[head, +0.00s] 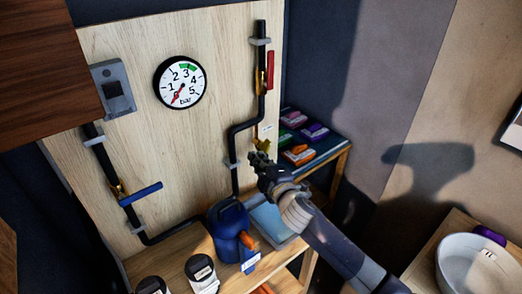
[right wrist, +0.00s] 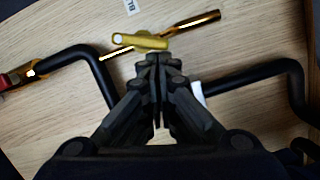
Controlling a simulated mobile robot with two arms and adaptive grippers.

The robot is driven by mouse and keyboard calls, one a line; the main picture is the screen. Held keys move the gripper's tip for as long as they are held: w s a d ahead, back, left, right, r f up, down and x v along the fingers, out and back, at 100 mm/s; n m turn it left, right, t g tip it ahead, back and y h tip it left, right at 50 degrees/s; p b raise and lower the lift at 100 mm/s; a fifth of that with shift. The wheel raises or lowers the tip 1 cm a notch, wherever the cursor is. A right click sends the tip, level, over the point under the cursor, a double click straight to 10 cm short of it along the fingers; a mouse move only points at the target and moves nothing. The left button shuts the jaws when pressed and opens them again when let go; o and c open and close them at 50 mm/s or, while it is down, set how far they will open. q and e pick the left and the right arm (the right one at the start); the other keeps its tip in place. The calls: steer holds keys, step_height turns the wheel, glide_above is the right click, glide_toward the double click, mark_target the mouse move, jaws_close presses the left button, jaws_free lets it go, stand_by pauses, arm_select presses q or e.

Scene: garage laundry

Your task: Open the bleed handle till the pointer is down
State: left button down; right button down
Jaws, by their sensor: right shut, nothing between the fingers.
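The yellow bleed handle (head: 264,145) is on the pipework of the wooden board, below a small label. In the right wrist view the bleed handle (right wrist: 140,42) lies at an angle to its brass tube (right wrist: 200,22). The round gauge (head: 180,82) has a red pointer that points down and slightly left, near the low end of the scale. My right gripper (head: 258,160) is shut and empty just below the handle. In the wrist view its fingertips (right wrist: 158,62) are close to the handle's right end; contact cannot be told. My left gripper is not in view.
A red lever (head: 270,70) is upright on the pipe above, and a blue lever (head: 140,194) crosses the left pipe. A blue jug (head: 228,225) and jars (head: 202,272) stand below. A shelf with coloured packs (head: 314,132) is at right.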

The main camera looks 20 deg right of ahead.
steer(key=shift+d+f+n+b, duration=0.1)
steer(key=shift+f+n+b, duration=0.2)
steer(key=shift+n+b, duration=0.45)
stand_by(1.3)
stand_by(0.5)
